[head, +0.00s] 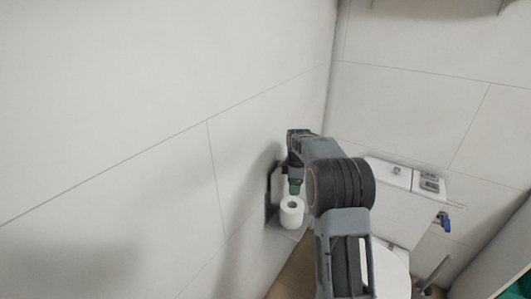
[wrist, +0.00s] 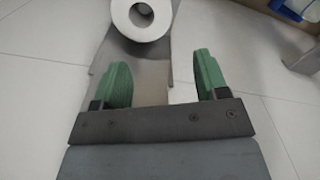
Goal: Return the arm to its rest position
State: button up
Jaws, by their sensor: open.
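My arm reaches forward from the bottom of the head view, bends at a dark joint and turns down by the wall. My gripper (head: 295,187) is at its end, just above and beside a white toilet paper roll (head: 291,212). In the wrist view, my gripper's two green fingers (wrist: 162,65) are spread apart with nothing between them. Part of the gripper is hidden behind my arm in the head view.
A tiled wall (head: 130,120) runs close along the left of my arm. A white toilet cistern (head: 390,210) stands right of the arm, with small items (head: 429,182) on top. A blue valve (head: 445,222) is beside it. The toilet bowl is partly hidden by my arm.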

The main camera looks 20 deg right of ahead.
jog(key=s+a+r+m+t, duration=0.1)
jog(key=s+a+r+m, duration=0.25)
jog(key=s+r, duration=0.3)
jog(key=s+a+r+m+t+p, duration=0.1)
jog(key=s+a+m, duration=0.3)
jog(key=s, duration=0.6)
jog(key=s+a+r+m+t+p, duration=0.1)
jog(key=s+a+m, duration=0.3)
jog(key=s, duration=0.7)
jog(key=shift+m+t, duration=0.3)
jog(key=shift+m, duration=0.65)
jog(key=shift+a, duration=0.1)
